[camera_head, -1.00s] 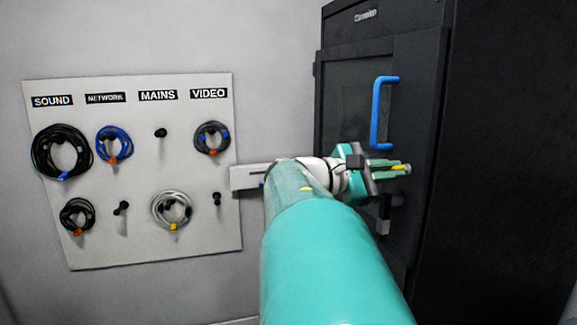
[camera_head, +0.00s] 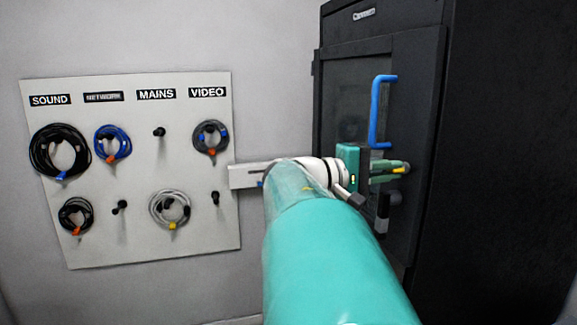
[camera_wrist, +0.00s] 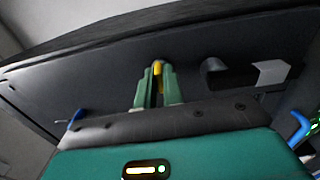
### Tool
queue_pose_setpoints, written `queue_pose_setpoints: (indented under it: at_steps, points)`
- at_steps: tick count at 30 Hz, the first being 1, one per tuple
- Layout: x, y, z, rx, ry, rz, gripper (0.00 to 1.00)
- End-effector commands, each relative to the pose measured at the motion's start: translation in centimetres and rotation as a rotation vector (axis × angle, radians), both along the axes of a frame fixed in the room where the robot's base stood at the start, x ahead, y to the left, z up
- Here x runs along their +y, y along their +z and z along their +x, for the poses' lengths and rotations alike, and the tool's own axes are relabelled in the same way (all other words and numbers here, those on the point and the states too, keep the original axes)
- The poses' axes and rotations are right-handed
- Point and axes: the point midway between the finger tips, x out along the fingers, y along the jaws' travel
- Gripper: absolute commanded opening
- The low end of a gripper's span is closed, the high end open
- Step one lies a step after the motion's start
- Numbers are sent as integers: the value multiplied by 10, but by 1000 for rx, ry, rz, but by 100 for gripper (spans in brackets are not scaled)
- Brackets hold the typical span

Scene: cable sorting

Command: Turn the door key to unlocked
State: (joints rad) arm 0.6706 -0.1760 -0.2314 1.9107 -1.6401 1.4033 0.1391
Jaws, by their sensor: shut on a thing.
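The door key is a small yellow piece (camera_head: 400,169) on the front of the dark cabinet door (camera_head: 345,90). My gripper (camera_head: 405,167) is at the door, below the blue handle, with its green fingers shut on the key. In the wrist view the yellow key (camera_wrist: 158,68) shows between the two finger tips (camera_wrist: 157,80). The fingers hide most of the key and the lock behind it. I cannot tell which way the key is turned.
A blue handle (camera_head: 375,112) stands out above my gripper. A black and grey latch (camera_head: 383,212) sits just below it; it also shows in the wrist view (camera_wrist: 245,75). A white board (camera_head: 140,235) with several coiled cables hangs on the wall at the left.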

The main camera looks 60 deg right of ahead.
Motion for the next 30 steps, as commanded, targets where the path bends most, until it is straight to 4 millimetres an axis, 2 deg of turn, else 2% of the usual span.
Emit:
queue_pose_setpoints:
  at_steps: [18, 19, 22, 30]
  points:
    - [0, 0, 0, -36, 1, -32, 0]
    - [0, 0, 0, -36, 1, -32, 13]
    - [0, 0, 0, -36, 1, -32, 31]
    - [0, 0, 1, -35, 1, -31, 31]
